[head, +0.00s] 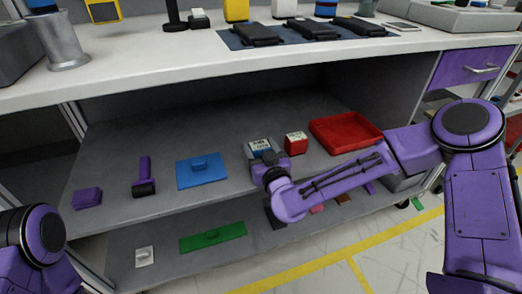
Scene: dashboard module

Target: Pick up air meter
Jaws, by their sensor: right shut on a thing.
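The air meter, a small grey-blue block with a pale labelled face (260,146), is on the upper shelf under the worktop. My right gripper (265,160) reaches in from the right and is shut on it. The wrist covers the near side of the meter and most of the fingers. I cannot tell whether the meter still touches the shelf. Only a purple joint of my left arm shows at the lower left; its gripper is out of view.
Beside the meter on the shelf (225,120) are a red box (295,143), a red tray (345,133), a blue plate (202,170), a purple roller tool (144,177) and a purple block (88,197). A green plate (212,237) lies on the lower shelf. The worktop (130,56) overhangs.

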